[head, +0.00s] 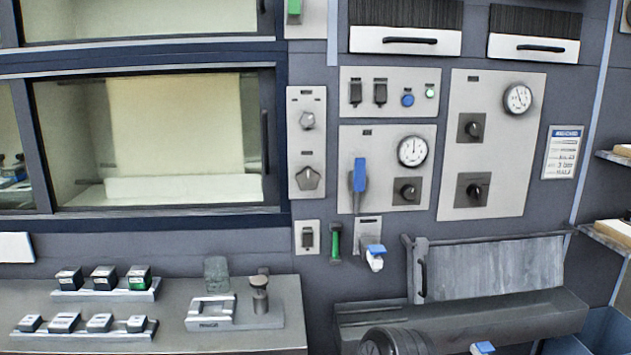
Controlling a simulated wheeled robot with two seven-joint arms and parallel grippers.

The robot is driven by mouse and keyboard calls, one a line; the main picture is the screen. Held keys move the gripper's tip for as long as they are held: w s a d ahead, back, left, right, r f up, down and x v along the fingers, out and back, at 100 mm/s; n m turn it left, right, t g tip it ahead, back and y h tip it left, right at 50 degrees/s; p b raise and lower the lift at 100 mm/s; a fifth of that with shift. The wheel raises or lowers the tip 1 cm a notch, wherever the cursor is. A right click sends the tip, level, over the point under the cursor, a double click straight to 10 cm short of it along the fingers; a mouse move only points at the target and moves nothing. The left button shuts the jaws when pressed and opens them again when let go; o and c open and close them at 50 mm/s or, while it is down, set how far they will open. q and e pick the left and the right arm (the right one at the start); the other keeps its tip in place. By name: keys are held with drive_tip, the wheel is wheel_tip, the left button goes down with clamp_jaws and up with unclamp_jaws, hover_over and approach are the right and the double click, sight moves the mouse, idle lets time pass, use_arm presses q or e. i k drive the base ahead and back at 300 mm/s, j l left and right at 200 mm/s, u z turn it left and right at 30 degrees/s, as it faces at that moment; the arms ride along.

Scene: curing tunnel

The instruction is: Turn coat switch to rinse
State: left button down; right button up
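Several rotary controls show in the head view, and their labels are too small to read, so I cannot tell which is the coat switch. A narrow grey panel (308,108) right of the window holds a round knob (307,120) above a many-sided knob (309,178). The right panel (495,110) holds an upper black knob (471,128) and a lower black knob (473,190). The middle panel has one black knob (407,191) below a gauge (412,151). Neither gripper is in view.
A blue lever (359,176) stands out from the middle panel. A green handle (335,242) and a blue-topped valve (375,256) project below. A grey bench (240,347) with small boxes lies at lower left. A ledge (520,322) juts out at lower right.

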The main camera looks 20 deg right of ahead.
sight(473, 191)
drive_tip(key=z, duration=1.75)
